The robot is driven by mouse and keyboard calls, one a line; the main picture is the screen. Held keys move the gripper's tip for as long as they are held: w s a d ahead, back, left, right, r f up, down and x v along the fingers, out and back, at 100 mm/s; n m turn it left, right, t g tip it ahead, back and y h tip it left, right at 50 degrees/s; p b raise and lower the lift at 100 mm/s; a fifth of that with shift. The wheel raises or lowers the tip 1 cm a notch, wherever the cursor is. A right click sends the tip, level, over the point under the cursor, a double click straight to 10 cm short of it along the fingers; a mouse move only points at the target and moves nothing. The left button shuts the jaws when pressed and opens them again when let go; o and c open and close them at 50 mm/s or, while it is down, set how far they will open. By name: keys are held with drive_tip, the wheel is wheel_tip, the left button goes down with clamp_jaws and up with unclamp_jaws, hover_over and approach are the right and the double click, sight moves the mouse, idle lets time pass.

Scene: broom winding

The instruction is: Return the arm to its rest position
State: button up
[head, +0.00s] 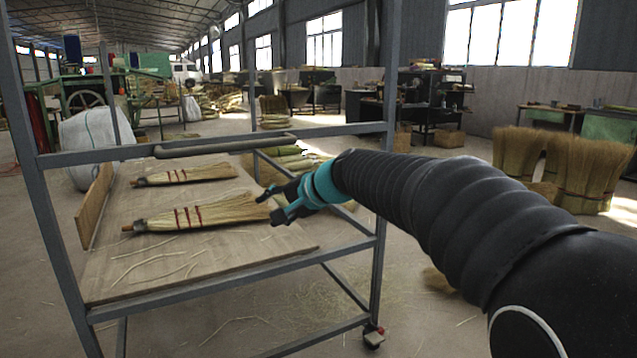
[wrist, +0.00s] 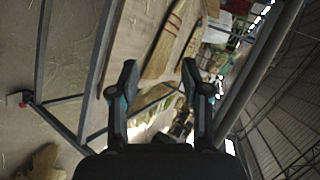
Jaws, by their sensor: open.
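My gripper (head: 277,205) is open and empty in the head view, at the right side of the cart, close to the bristle end of the nearer broom (head: 205,213). My arm reaches in from the right. In the wrist view my gripper (wrist: 158,80) shows two spread fingers with nothing between them that they touch. The nearer broom lies flat on the cart's wooden shelf (head: 190,270), with red bands and its handle to the left. A second broom (head: 185,175) lies behind it. A broom also shows in the wrist view (wrist: 165,42), beyond the fingers.
The grey metal cart frame (head: 230,267) has an upper rail and a post (head: 383,180) close to my arm. A wooden board (head: 95,205) stands at the shelf's left edge. Broom bundles (head: 590,175) stand at the right. Loose straw lies on the shelf and floor.

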drive_tip(key=s+d+f+n+h, duration=0.1)
drive_tip(key=s+d+f+h, duration=0.2)
drive_tip(key=s+d, duration=0.6)
drive_tip(key=s+d+f+n+h, duration=0.2)
drive_tip(key=s+d+f, duration=0.5)
drive_tip(key=s, duration=0.6)
drive_tip(key=s+d+f+n+g+h, duration=0.1)
drive_tip(key=s+d+f+h, duration=0.3)
drive_tip(key=s+d, duration=0.7)
drive_tip(key=shift+s+d+f+n+h, duration=0.2)
drive_tip(key=shift+f+n+h, duration=0.2)
drive_tip(key=shift+f, duration=0.3)
